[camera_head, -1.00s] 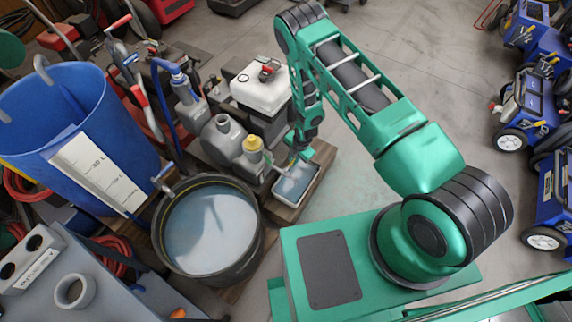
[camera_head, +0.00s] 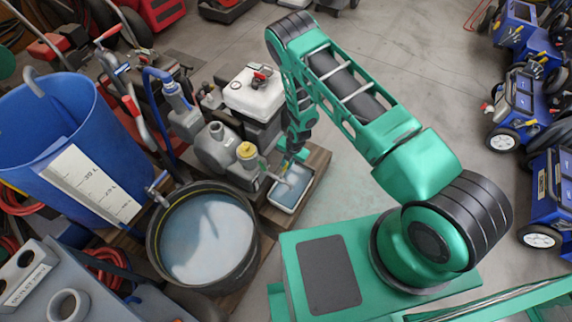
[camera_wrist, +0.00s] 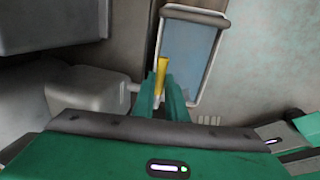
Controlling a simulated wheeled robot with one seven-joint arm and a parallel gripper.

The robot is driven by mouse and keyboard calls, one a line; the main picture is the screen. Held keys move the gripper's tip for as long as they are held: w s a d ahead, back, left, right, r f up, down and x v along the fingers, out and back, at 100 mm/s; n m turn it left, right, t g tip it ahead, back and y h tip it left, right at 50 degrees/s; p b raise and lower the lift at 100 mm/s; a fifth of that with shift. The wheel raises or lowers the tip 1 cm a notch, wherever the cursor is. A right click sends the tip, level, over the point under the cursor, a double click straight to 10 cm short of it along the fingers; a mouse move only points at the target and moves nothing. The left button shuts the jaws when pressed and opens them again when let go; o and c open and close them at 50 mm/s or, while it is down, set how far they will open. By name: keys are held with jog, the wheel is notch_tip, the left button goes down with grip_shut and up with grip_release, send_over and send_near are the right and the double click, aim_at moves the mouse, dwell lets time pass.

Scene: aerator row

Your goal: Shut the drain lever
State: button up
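The yellow drain lever (camera_wrist: 161,73) stands between the two green fingers of my gripper (camera_wrist: 162,88) in the wrist view. The fingers lie close on both sides of it, with no clear gap, and hide its lower part. The tray holds bluish liquid and also shows in the wrist view (camera_wrist: 221,60).
A black tub (camera_head: 158,222) of cloudy water stands left of the tray. A grey pump (camera_head: 216,150) with a yellow cap and a white tank (camera_head: 250,95) stand close behind. A blue barrel (camera_head: 100,165) is further left. Open floor lies right of my arm.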

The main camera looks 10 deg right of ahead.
jog(key=o, duration=0.4)
jog(key=shift+w+d, duration=0.15)
jog(key=shift+w, duration=0.1)
jog(key=shift+o, duration=0.2)
jog(key=shift+s, duration=0.1)
jog(key=shift+r, duration=0.1)
notch_tip(320, 180, up, 10)
jog(key=s+d, duration=0.1)
jog(key=shift+s+d+r, duration=0.15)
jog(key=shift+d+r, duration=0.05)
jog(key=shift+d, duration=0.05)
